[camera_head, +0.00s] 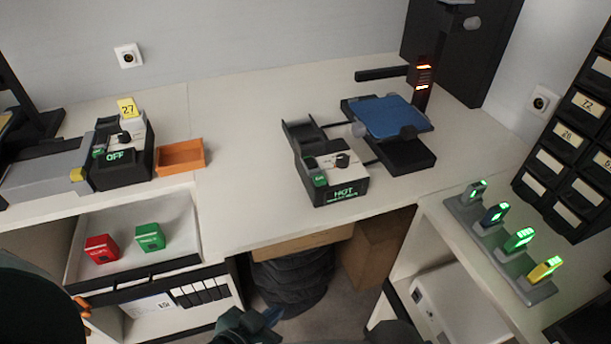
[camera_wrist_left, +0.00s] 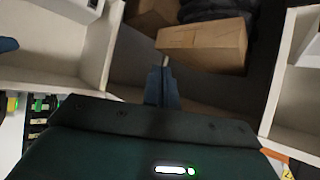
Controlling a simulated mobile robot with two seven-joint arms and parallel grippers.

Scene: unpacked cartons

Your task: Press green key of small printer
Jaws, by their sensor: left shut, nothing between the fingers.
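The small printer (camera_head: 345,185) stands on the middle of the white worktop in the head view. It has a white top with a dark knob, a lit front display reading HOT, and a blue plate (camera_head: 388,117) on its far right side. A small green key (camera_head: 320,181) is at the left of its sloped top. My left gripper (camera_head: 270,318) is low at the bottom of the head view, in front of the worktop and well apart from the printer. In the left wrist view its fingers (camera_wrist_left: 161,82) are together and empty. My right gripper is not visible.
Another device (camera_head: 124,172) showing OFF stands at the left, beside an orange tray (camera_head: 180,157). Red (camera_head: 101,249) and green (camera_head: 150,237) boxes sit on a lower shelf. A rack (camera_head: 500,245) of lit handhelds is at the right. A carton (camera_wrist_left: 205,46) lies under the worktop.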

